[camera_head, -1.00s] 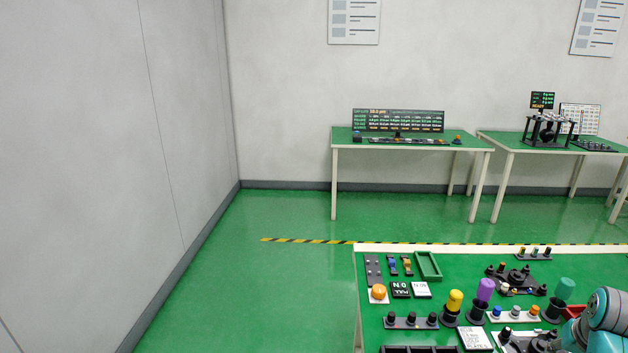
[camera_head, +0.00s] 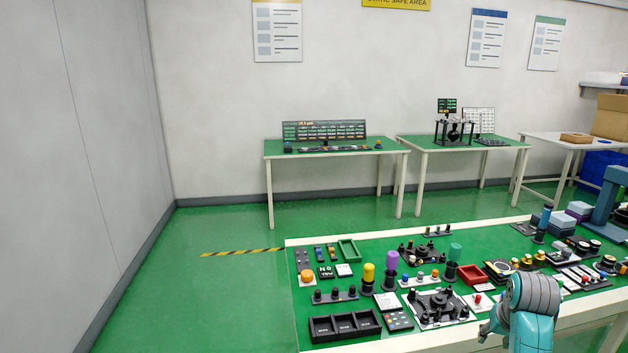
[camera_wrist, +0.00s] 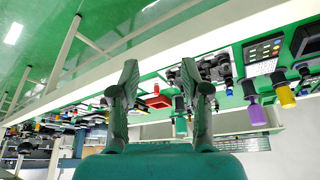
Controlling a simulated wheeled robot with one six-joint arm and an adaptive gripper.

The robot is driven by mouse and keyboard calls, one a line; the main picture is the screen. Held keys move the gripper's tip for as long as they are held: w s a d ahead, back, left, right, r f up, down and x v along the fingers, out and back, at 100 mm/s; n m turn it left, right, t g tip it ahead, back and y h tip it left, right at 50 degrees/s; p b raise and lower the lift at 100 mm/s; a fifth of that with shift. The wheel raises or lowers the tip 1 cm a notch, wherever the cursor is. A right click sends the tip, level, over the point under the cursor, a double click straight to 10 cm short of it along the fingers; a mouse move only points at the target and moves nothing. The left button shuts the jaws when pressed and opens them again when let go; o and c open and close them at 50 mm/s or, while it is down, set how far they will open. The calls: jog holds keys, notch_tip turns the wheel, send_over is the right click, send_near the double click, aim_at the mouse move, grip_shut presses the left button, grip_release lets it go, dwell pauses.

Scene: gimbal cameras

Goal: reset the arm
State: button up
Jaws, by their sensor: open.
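My arm shows at the lower right of the head view, in front of the near workbench (camera_head: 410,340); the gripper's fingers are not clear there. In the wrist view my gripper (camera_wrist: 160,82) shows two dark green fingers standing apart, open, with nothing held between them. Beyond the fingers the wrist view shows the bench edge and its items, seen at a tilted, upside-down angle. The gripper appears apart from the bench items.
The bench holds a black three-part tray (camera_head: 345,325), a yellow-topped post (camera_head: 368,279), a purple-topped post (camera_head: 391,265), a red tray (camera_head: 471,273) and a green tray (camera_head: 349,250). Open green floor (camera_head: 215,290) lies left of the bench.

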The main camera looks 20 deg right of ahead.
jog(key=a+f+n+t, duration=0.2)
jog(key=a+f, duration=1.1)
jog(key=f, duration=0.1)
jog(key=s+a+f+n+t, duration=0.1)
jog(key=s+a+f+t, duration=0.15)
jog(key=a, duration=0.45)
jog(key=s+a+f+n+t, duration=0.1)
jog(key=s+a+f, duration=0.25)
jog(key=a, duration=0.35)
jog(key=s+a+r+n+t, duration=0.2)
jog(key=s+a+r+t, duration=0.1)
jog(key=s+a, duration=0.8)
jog(key=s+a+r+n+t+y, duration=0.1)
jog(key=s+a+r, duration=0.1)
jog(key=s+r, duration=0.4)
jog(key=s+a+r+n+t+y, duration=0.1)
jog(key=s+a+r+t+y, duration=0.1)
jog(key=s+r, duration=0.4)
jog(key=shift+s+a+r+n, duration=0.25)
jog(key=shift+s+r+n, duration=0.15)
jog(key=shift+s, duration=0.4)
